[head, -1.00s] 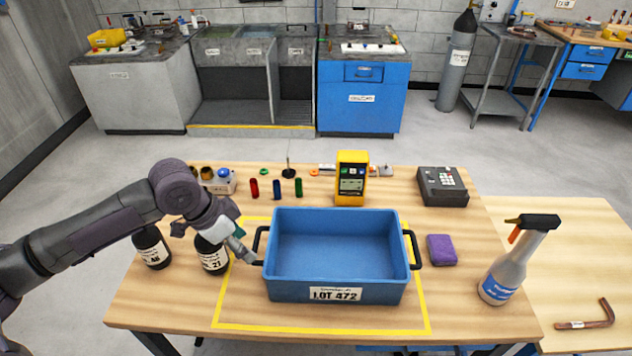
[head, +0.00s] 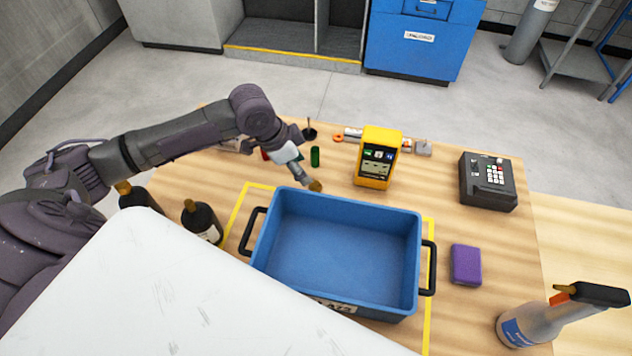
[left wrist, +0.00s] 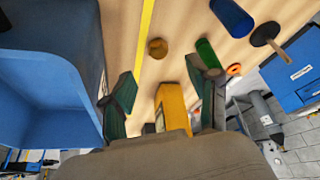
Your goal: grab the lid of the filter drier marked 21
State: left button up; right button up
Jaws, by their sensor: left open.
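Two dark filter driers with brass-coloured tops stand left of the blue tray in the head view: a nearer one (head: 203,225) and one further left (head: 138,198). The nearer one's label is too small to read now; in the earlier frame it appears to read 21. My left gripper (head: 307,181) is above the tray's back left corner, away from both driers. In the left wrist view its fingers (left wrist: 162,92) are apart and empty. A small round brass-coloured piece (left wrist: 157,48) shows beyond the fingertips; it also shows in the head view (head: 315,186). My right gripper is not visible.
The blue tray (head: 410,262) stands mid-table. A yellow meter (head: 377,160) is behind it, with a green tube (head: 315,156) to the left. A purple sponge (head: 466,265), a dark keypad box (head: 488,182) and a spray bottle (head: 535,322) are at right.

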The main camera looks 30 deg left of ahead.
aim_at(314, 184)
pick_arm(q)
jog(key=shift+x, duration=1.1)
jog(key=shift+w+f, duration=0.25)
jog(key=shift+d+f+p, duration=0.2)
jog(key=shift+f+p, duration=0.1)
jog(key=shift+p, duration=0.05)
jog(key=x, duration=0.2)
jog(key=p+x, duration=0.1)
jog(key=shift+s+d+f, duration=0.1)
jog(key=shift+s+f, duration=0.1)
jog(key=shift+f, duration=0.05)
jog(key=shift+w+f, duration=0.15)
jog(key=shift+f, duration=0.25)
jog(key=c, duration=1.1)
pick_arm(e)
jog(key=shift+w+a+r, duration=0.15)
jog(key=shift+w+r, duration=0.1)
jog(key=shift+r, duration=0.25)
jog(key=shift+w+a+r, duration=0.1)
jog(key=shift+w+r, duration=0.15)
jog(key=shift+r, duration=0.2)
pick_arm(q)
jog(key=shift+r, duration=0.15)
